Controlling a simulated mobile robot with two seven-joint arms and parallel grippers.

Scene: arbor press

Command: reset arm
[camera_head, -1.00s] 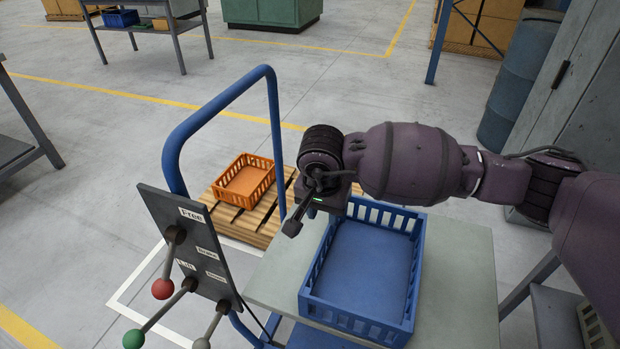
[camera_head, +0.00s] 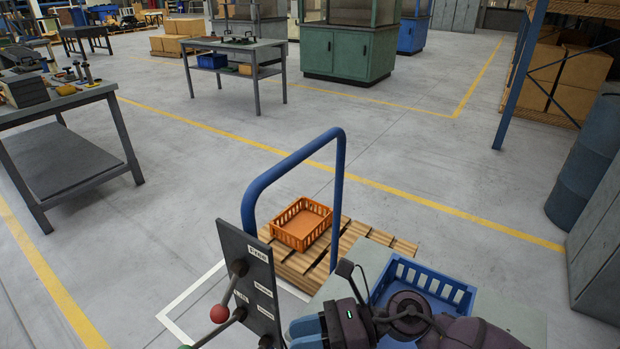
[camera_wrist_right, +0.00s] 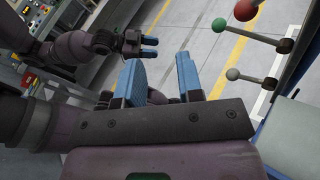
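My right arm comes in from the lower right in the head view. Its purple wrist is at the bottom, with the blue-fingered right gripper (camera_head: 306,329) beside the lever panel and near the blue crate's front left. In the right wrist view the right gripper (camera_wrist_right: 158,62) has its two blue fingers apart and nothing between them. My left gripper (camera_wrist_right: 150,46) shows at the upper left of that view, empty, its blue fingertips a little apart. It is out of the head view.
A dark lever panel (camera_head: 247,280) with red and green knobs stands left of my right gripper, below a blue tube frame (camera_head: 340,185). A blue crate (camera_head: 450,290) lies on a grey top. An orange crate (camera_head: 300,225) sits on a pallet (camera_head: 370,233). Open floor lies left.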

